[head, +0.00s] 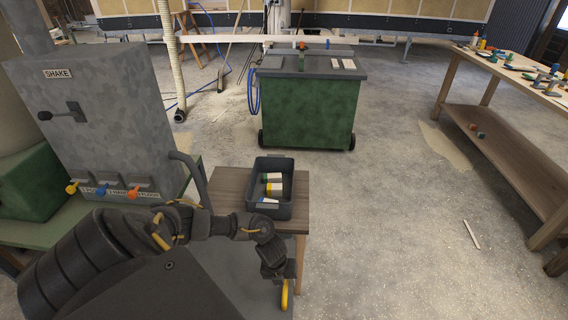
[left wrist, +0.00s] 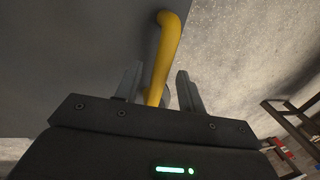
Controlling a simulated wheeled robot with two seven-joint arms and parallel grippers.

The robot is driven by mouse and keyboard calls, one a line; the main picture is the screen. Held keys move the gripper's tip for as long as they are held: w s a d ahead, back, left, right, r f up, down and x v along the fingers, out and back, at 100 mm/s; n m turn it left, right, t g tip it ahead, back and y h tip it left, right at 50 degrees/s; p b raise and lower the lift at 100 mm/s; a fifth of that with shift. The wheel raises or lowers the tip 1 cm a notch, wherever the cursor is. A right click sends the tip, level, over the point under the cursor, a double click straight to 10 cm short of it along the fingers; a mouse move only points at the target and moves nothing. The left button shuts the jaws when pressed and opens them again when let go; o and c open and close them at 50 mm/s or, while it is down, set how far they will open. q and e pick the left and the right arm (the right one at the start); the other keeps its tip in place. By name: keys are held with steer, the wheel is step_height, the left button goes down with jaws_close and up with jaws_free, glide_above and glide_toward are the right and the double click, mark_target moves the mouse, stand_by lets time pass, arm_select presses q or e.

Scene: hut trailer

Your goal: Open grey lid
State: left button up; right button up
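A grey flat-topped lid (head: 238,283) is low at the bottom of the head view, partly hidden by my left arm. A yellow bar handle (head: 285,296) is at its right edge. My left gripper (head: 279,276) is at this handle, pointing down. In the left wrist view the handle (left wrist: 164,58) runs between the two fingers (left wrist: 158,88), with a gap visible on either side, so the gripper is open around it. The grey surface (left wrist: 75,50) fills the left of that view. My right gripper is not in view.
A small wooden table (head: 232,182) holds a dark bin (head: 272,213) with several small items, just beyond my left arm. A grey SHAKE machine (head: 95,110) stands left. A green wheeled container (head: 310,110) stands behind. A workbench (head: 500,130) is right; the floor between is mostly clear.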

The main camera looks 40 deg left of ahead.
arm_select(q)
jaws_close()
stand_by(0.3)
